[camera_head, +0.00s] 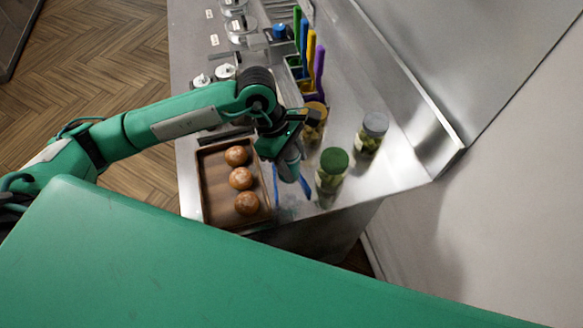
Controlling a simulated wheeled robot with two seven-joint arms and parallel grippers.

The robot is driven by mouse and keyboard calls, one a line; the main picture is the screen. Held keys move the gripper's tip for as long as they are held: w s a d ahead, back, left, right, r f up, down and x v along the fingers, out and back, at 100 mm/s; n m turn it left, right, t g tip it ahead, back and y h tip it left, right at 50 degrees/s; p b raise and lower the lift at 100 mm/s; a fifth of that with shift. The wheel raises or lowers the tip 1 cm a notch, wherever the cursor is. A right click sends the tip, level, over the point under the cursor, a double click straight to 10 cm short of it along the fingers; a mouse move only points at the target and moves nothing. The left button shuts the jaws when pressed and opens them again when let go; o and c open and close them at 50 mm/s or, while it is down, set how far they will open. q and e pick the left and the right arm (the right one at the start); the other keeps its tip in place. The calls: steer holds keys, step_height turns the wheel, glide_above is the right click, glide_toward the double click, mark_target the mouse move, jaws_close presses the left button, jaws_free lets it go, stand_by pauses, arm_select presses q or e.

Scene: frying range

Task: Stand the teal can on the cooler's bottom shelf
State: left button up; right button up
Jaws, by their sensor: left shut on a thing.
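My left gripper (287,148) reaches in from the left over the near end of the steel counter. It is shut on a grey-teal can (289,170), held below the fingers beside the tray's right side. The gripper hides part of the can, and I cannot tell whether its base touches the counter. The cooler and its bottom shelf are not in view. My right gripper is not in view.
A brown tray (212,181) holds three round brown buns. A green-lidded jar (332,171), a grey-lidded jar (372,134) and an orange-lidded jar (315,121) stand right of the gripper. Several coloured handles (309,50) stand farther back. A steel wall bounds the right.

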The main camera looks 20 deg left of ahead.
arm_select(q)
step_height(320, 180, down, 2)
steer(key=shift+f, duration=0.2)
step_height(320, 180, down, 3)
steer(key=shift+f+p, duration=0.1)
steer(key=shift+p, duration=0.8)
steer(key=shift+f, duration=0.45)
steer(key=shift+f, duration=0.15)
steer(key=o, duration=1.1)
steer(key=shift+o, duration=0.2)
